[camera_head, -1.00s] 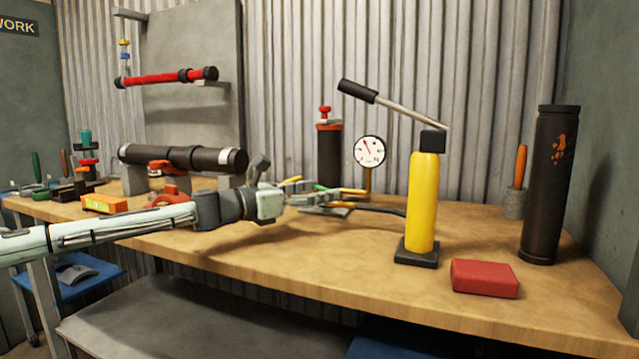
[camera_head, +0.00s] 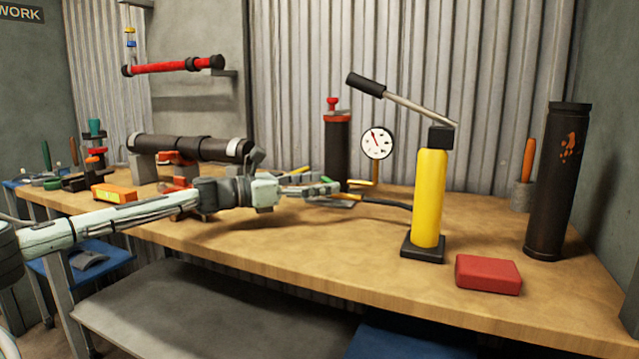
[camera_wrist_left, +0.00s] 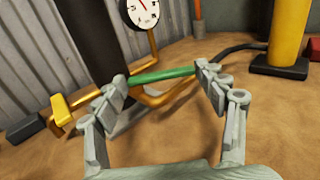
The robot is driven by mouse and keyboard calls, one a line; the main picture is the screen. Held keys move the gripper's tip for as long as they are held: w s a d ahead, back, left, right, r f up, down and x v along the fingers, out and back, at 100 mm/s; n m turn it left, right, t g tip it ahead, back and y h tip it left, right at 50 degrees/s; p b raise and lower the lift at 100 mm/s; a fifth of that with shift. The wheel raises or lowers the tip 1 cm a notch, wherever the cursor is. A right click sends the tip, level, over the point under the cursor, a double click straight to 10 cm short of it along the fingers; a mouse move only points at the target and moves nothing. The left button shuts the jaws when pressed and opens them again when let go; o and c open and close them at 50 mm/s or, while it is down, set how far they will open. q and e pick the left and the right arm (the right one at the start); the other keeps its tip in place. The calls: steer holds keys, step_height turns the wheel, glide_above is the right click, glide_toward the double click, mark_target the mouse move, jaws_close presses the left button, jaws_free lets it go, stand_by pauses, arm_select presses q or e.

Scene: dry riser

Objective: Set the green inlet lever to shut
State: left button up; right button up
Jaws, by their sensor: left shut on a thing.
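The green inlet lever (camera_wrist_left: 162,75) lies crosswise between the fingertips of my left gripper (camera_wrist_left: 168,80) in the left wrist view. The gripper is shut on it. In the head view my left gripper (camera_head: 322,190) reaches in from the left, low over the bench. Only a small green piece of the lever (camera_head: 328,180) shows there, and the fingers partly hide it. The lever sits by brass piping (camera_wrist_left: 160,98) below the white dial gauge (camera_wrist_left: 140,12). My right gripper is not in view.
A yellow-handled lever (camera_wrist_left: 61,110) is left of the gripper in the wrist view. A yellow hand pump (camera_head: 428,200) with a hose stands to the right, beside a red block (camera_head: 488,274). A dark cylinder (camera_head: 337,150) stands behind. The bench front is clear.

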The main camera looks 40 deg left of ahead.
arm_select(q)
steer(key=o, duration=1.7)
steer(key=shift+w, duration=0.1)
steer(key=shift+s+a+f, duration=0.1)
steer(key=shift+s+a, duration=0.25)
steer(key=shift+s, duration=0.2)
steer(key=shift+v, duration=3.15)
